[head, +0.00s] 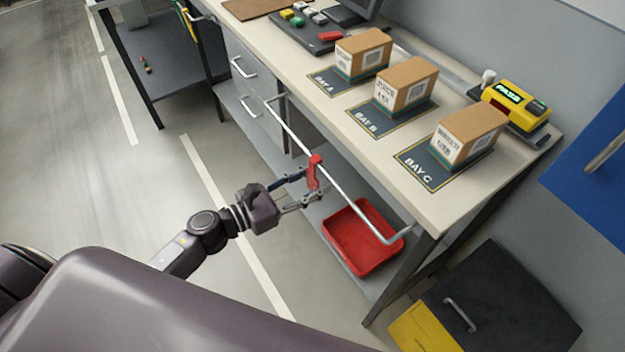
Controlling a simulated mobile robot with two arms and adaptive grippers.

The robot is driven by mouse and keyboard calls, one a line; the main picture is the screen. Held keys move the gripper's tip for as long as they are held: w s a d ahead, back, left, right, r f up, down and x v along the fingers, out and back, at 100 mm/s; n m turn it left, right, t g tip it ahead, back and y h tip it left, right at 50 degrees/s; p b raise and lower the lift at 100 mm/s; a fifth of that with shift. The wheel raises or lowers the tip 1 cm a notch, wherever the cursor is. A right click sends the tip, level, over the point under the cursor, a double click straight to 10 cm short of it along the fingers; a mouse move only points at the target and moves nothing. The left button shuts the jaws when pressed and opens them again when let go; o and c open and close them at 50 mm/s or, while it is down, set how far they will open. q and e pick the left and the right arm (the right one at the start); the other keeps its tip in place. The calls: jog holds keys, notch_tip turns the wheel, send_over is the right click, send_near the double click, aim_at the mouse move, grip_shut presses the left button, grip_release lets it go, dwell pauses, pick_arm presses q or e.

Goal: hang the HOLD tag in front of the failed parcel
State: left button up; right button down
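A small red tag (314,172) is at the front rail (338,188) of the bench, with its top against the rail. I cannot tell whether it hooks over the rail. Three cardboard parcels stand on dark mats: bay A (363,52), bay B (405,84) and bay C (468,134). A yellow device (516,104) behind bay C reads PASS in green. No parcel shows a visible fail mark. My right gripper is out of view.
A red bin (362,238) sits on the lower shelf under the rail. A dark and yellow box (486,305) with a handle stands on the floor at the bench's right end. A keyboard-like panel (312,30) lies left of bay A. The floor left of the bench is clear.

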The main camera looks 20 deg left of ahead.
pick_arm(q)
jog(key=o, duration=0.3)
jog(key=shift+o, duration=0.2)
jog(key=f+v, duration=0.1)
jog(key=v, duration=1.1)
jog(key=w+a+f+n+y, duration=0.1)
jog(key=a+f+n+y, duration=0.45)
jog(key=f+n, duration=0.65)
jog(key=s+a+f+n+g+y, duration=0.1)
jog(key=s+a+f+n+y, duration=0.15)
jog(key=f+n, duration=0.5)
jog(key=s+a+f+n+g+y, duration=0.15)
jog(key=s+f+n, duration=0.3)
jog(key=f, duration=0.55)
jog(key=s+d+f+n+g, duration=0.3)
jog(key=s+f+n, duration=0.2)
jog(key=s, duration=0.4)
jog(key=s+d+f+n+g, duration=0.2)
jog(key=s+f+n+g, duration=0.1)
jog(key=s+f+n, duration=0.3)
jog(key=s+d+f+n+g+y, duration=0.1)
jog(key=s+d+f+n+g, duration=0.2)
jog(key=s, duration=0.9)
notch_tip(320, 180, down, 6)
jog(key=n+g, duration=0.1)
jog(key=n, duration=0.2)
jog(key=shift+d+r, duration=0.2)
jog(key=shift+d, duration=0.2)
